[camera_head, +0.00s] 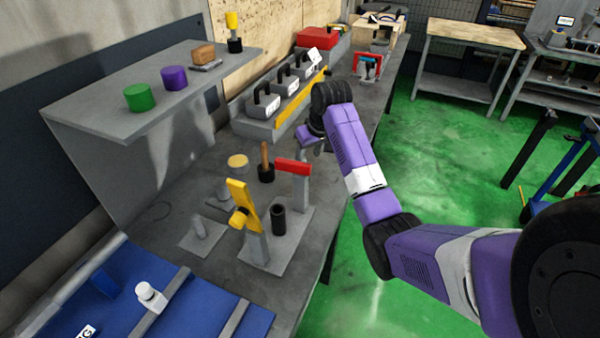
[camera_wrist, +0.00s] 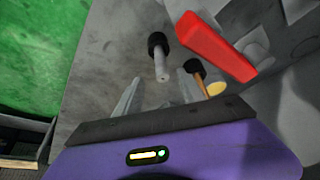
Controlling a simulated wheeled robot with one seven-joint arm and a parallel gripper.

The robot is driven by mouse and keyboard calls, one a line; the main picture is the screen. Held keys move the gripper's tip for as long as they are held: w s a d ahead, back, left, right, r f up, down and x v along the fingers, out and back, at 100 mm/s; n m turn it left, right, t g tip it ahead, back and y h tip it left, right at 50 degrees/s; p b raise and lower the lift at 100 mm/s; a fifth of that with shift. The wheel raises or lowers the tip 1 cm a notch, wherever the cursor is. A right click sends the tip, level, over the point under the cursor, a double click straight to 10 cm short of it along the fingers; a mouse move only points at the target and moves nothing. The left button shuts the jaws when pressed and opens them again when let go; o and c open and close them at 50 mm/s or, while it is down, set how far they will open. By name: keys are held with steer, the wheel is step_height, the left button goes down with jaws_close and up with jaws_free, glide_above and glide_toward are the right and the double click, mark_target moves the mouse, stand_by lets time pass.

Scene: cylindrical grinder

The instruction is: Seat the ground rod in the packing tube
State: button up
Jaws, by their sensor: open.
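A light grey rod, which looks like the ground rod (camera_wrist: 162,68), stands in a black holder (camera_wrist: 156,42) in the wrist view. Its free end points toward my gripper. My gripper (camera_wrist: 160,92) is open and empty, its fingers short of the rod's end and spread to either side of its line. In the head view my gripper (camera_head: 317,146) is beyond the red-armed stand, and I cannot make out the rod there. A dark upright tube (camera_head: 278,221) stands on the grey base plate; its top looks hollow. I cannot tell whether it is the packing tube.
A red arm (camera_head: 293,167) on a grey post and a yellow-armed stand (camera_head: 243,206) rise close by. A wooden-handled piece (camera_head: 264,158) stands in a black base beside a yellow-topped disc (camera_head: 237,161). A blue tray (camera_head: 200,310) lies at the near end.

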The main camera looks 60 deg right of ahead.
steer(key=shift+w+p+x, duration=0.2)
steer(key=shift+p+x, duration=0.15)
steer(key=shift+x, duration=1)
steer(key=shift+w+p+x, duration=0.2)
steer(key=shift+p+x, duration=0.1)
steer(key=shift+x, duration=1.05)
steer(key=shift+d+r, duration=0.15)
steer(key=shift+c, duration=0.2)
jaws_close()
steer(key=shift+r, duration=0.1)
